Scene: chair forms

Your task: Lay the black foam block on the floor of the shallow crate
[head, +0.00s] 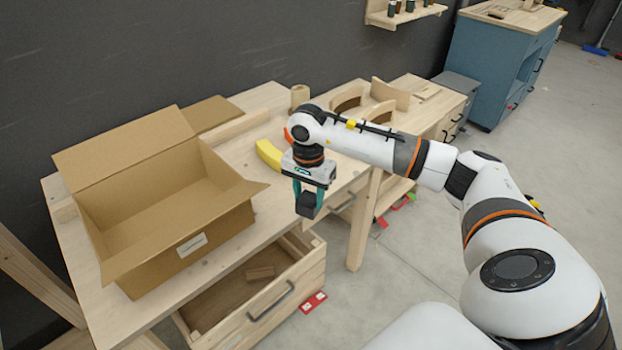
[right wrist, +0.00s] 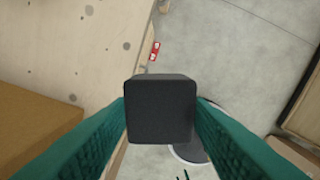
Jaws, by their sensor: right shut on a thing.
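My right gripper (head: 308,190) is shut on the black foam block (head: 308,206), which hangs below it in the head view. In the right wrist view the block (right wrist: 160,110) sits between two teal fingers. The block is held in the air near the table's front edge, to the right of the open cardboard box (head: 215,245) and apart from it. This box is the only crate-like container I make out on the table; its flaps are spread and its inner floor looks empty where visible. My left gripper is not in view.
The wooden table (head: 90,300) carries a yellow curved piece (head: 268,154) behind the gripper and a small wooden cylinder (head: 299,95). An open drawer (head: 283,300) with a wooden piece inside sticks out below. A red item (head: 313,301) lies on the floor.

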